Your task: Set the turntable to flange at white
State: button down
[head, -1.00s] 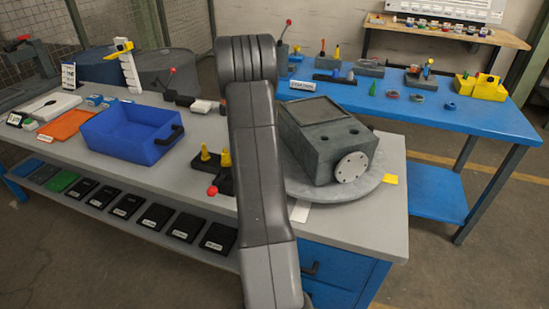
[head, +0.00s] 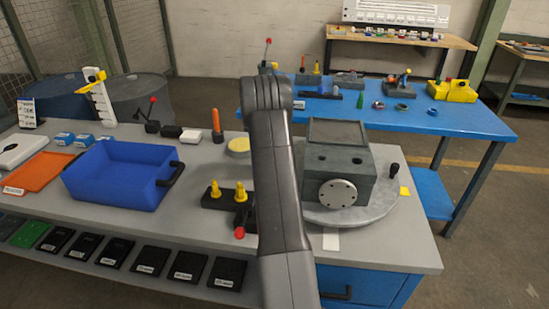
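The turntable (head: 378,212) is a grey round plate at the bench's right end. It bears a dark grey housing (head: 372,160) with a round, pale flange (head: 338,194) on its front face. The flange faces the bench's front edge, roughly toward the white mark (head: 331,242) just in front of the plate. A yellow mark (head: 404,190) lies at the plate's right. A black knob (head: 394,170) stands at the plate's right rim. My arm covers the plate's left side. My gripper is not visible, so its contact with the turntable cannot be told.
A blue bin (head: 115,175) stands on the left of the bench. A black block with yellow-topped pegs (head: 228,196) and a red-knobbed lever (head: 239,232) sit left of my arm. A blue table (head: 460,122) with small parts stands behind. Bench space right of the turntable is narrow.

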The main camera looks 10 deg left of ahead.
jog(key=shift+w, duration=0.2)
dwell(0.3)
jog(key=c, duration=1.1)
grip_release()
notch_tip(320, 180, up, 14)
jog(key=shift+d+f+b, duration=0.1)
jog(key=shift+b, duration=0.5)
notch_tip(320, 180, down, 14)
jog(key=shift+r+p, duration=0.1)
jog(key=shift+p, duration=0.55)
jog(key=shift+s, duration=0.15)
